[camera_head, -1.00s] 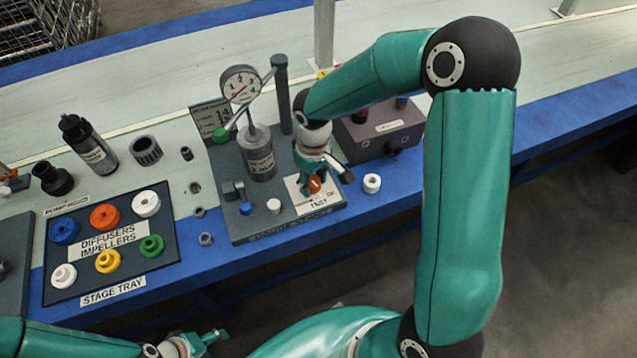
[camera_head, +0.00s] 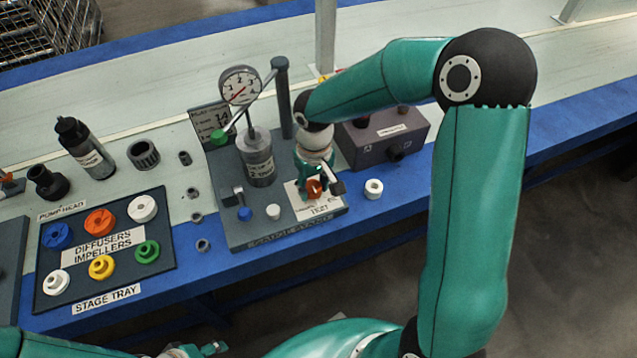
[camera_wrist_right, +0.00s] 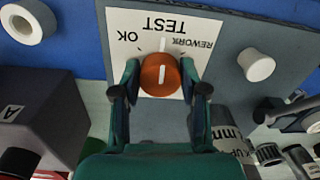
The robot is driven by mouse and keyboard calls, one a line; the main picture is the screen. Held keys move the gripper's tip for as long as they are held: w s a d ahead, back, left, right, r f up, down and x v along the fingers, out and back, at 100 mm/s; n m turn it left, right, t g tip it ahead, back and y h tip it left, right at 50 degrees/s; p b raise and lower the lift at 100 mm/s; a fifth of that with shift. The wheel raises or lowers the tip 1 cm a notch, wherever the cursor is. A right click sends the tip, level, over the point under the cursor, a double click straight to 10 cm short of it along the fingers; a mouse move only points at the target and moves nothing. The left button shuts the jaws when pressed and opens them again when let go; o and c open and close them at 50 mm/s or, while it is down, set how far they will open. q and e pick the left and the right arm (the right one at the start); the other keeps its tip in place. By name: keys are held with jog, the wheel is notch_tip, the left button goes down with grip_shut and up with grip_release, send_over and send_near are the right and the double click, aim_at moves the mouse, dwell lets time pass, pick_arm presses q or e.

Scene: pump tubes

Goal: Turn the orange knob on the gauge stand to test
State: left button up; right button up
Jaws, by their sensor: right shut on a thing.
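The orange knob (camera_wrist_right: 160,75) sits on a white label plate (camera_wrist_right: 205,25) marked OK, REWORK and TEST. In the right wrist view its white line runs straight toward the word TEST. The plate is at the front right of the grey gauge stand (camera_head: 290,228). My right gripper (camera_head: 316,186) is shut on the knob from above, a finger on each side; it also shows in the right wrist view (camera_wrist_right: 160,82). The dial gauge (camera_head: 240,86) stands at the back of the stand. My left gripper (camera_head: 212,349) is at the bottom edge, partly cut off.
A dark box (camera_head: 385,140) stands just right of the stand, with a white ring (camera_head: 373,188) in front of it. A white peg (camera_head: 273,211) and a blue knob (camera_head: 244,214) are left of the plate. The stage tray (camera_head: 160,240) with coloured impellers is further left.

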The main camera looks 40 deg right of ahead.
aim_at(314, 186)
jog(key=o, duration=1.1)
jog(key=shift+w, duration=0.15)
jog(key=shift+o, duration=0.2)
jog(key=shift+r, duration=0.1)
notch_tip(314, 186, up, 12)
jog(key=shift+d, duration=0.15)
